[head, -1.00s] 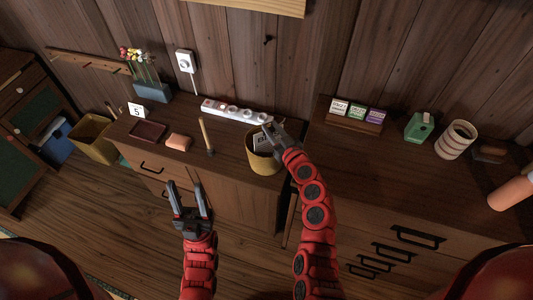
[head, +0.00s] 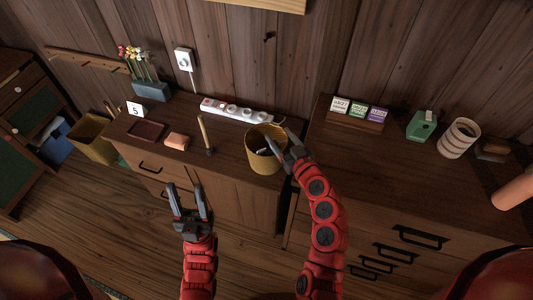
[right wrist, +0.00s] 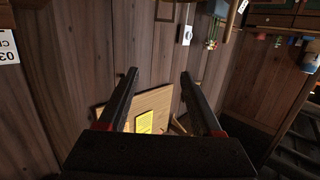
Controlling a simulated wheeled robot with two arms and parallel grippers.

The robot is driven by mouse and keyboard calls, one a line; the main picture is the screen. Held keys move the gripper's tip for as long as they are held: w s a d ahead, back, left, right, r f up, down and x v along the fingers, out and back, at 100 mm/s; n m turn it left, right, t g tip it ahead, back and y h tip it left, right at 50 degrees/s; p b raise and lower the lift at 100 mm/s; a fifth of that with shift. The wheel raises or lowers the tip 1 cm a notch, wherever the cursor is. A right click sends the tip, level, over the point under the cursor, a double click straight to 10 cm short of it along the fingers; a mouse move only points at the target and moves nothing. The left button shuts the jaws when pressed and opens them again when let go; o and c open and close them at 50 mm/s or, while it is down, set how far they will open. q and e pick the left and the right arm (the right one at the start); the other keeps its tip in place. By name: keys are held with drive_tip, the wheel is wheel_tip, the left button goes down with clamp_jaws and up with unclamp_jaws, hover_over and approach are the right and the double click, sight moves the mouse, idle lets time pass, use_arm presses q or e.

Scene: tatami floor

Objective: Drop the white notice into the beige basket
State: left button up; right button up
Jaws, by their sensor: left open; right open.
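The tan-beige basket (head: 257,165) stands on the low cabinet, near its right end. My right gripper (head: 279,137) is open at the basket's upper right rim, its fingers partly covering the opening. A small pale and dark patch shows inside the basket; I cannot tell whether it is the white notice. The notice is not clearly seen now in the head view. The right wrist view shows both fingers (right wrist: 158,80) apart with nothing between them. My left gripper (head: 186,188) is open and empty in front of the cabinet.
A power strip (head: 236,112) lies behind the basket, and an upright wooden-handled tool (head: 205,132) stands to its left. Another tan basket (head: 92,140) stands left of the cabinet. The right cabinet holds small cards (head: 357,112) and a green box (head: 422,125).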

drive_tip(key=b+v, duration=0.2)
drive_tip(key=v, duration=1)
drive_tip(key=shift+d, duration=0.1)
